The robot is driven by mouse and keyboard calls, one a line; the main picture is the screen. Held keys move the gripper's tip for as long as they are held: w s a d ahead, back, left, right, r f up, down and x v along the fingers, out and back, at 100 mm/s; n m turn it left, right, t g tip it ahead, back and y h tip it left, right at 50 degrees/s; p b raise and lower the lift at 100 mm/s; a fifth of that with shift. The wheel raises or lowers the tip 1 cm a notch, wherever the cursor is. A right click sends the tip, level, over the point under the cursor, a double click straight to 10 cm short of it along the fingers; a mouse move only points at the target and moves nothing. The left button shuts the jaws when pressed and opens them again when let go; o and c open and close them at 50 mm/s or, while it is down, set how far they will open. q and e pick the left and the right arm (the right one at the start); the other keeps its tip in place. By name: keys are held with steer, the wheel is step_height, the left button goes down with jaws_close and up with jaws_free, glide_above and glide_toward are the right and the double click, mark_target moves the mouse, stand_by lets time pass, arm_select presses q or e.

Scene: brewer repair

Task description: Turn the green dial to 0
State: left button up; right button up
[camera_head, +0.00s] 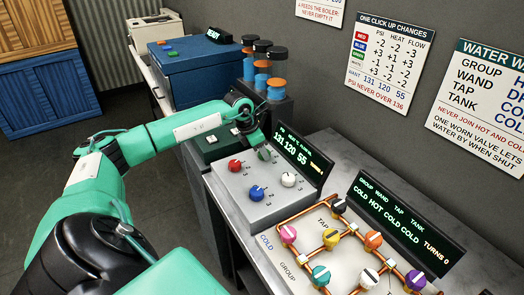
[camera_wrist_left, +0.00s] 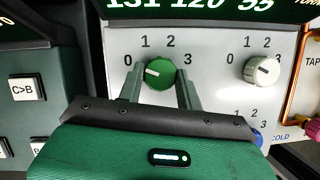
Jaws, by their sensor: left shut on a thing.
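The green dial (camera_wrist_left: 159,74) sits on the grey panel (camera_wrist_left: 215,40) with 0, 1, 2 and 3 printed around it. Its pale mark points left and slightly up, roughly toward the 0. My left gripper (camera_wrist_left: 160,88) is shut on the dial, one finger on each side. In the head view the green dial (camera_head: 265,154) is partly hidden by my left gripper (camera_head: 258,144), which reaches down to the panel's back. The display (camera_head: 297,152) behind the panel reads 131 120 55. My right gripper is not in view.
A red dial (camera_head: 235,165), a blue dial (camera_head: 257,192) and a white dial (camera_head: 288,180) share the panel. A green button box (camera_head: 215,146) stands to its left. Coloured valve knobs on copper pipes lie to the right, before a second display (camera_head: 400,222). Cylinders (camera_head: 262,75) stand behind.

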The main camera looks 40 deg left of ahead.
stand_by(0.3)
arm_select(q)
steer(key=o, duration=1)
steer(key=b+v, duration=0.3)
steer(key=v, duration=1)
steer(key=shift+s+a+r, duration=0.1)
steer(key=shift+s+r, duration=0.05)
steer(key=shift+r, duration=0.25)
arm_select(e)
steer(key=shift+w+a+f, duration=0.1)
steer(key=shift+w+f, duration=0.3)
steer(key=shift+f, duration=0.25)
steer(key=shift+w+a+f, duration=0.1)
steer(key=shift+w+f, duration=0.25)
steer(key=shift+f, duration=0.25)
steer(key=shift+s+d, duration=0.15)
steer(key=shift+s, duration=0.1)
